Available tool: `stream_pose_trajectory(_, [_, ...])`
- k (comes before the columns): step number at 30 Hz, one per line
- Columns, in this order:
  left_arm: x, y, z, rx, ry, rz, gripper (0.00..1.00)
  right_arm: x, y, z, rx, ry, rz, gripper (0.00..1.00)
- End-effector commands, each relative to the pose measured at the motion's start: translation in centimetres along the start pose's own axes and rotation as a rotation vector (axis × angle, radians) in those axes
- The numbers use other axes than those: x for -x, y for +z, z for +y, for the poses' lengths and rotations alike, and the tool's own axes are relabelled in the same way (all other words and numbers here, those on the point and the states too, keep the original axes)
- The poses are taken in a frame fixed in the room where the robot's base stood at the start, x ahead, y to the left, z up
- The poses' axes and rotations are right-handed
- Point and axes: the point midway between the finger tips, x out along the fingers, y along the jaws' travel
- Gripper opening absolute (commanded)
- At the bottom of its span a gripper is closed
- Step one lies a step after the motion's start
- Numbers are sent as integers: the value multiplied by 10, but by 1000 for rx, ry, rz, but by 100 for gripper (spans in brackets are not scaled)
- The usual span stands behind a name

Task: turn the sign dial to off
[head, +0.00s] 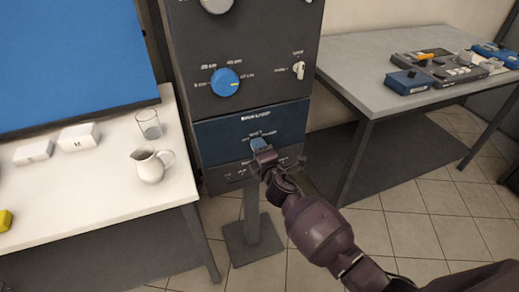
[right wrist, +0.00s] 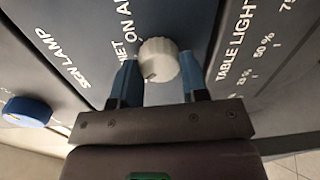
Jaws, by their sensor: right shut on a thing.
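The sign dial (right wrist: 158,60) is a small pale grey-white round knob on the blue panel (head: 225,141) of the dark column. The right wrist view shows the words for the sign lamp, quiet and on air beside it. A small dark mark shows near the knob's lower left edge; I cannot tell which setting it points to. My right gripper (head: 258,145) reaches the panel, with blue fingertips on both sides of the knob, shut on it; the fingers also show in the right wrist view (right wrist: 162,85). In the head view the gripper hides the knob. My left gripper is not in view.
A blue dial (head: 225,82) and a white switch (head: 298,70) sit above on the column. A white table (head: 100,190) at left holds a pitcher (head: 151,165) and a glass (head: 149,124). A grey table (head: 385,100) with control boxes stands at right.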

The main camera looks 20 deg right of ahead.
Motion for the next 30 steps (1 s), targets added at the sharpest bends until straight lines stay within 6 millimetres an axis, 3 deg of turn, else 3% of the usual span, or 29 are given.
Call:
stream_pose_trajectory(10, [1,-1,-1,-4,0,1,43,0,0,-1,162,-1,-7,17])
stream_pose_trajectory(28, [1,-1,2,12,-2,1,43,0,0,-1,199,-2,-9,17])
stream_pose_trajectory(29, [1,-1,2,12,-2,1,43,0,0,-1,200,-2,-9,44])
stream_pose_trajectory(30, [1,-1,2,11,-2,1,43,0,0,-1,199,-2,-9,50])
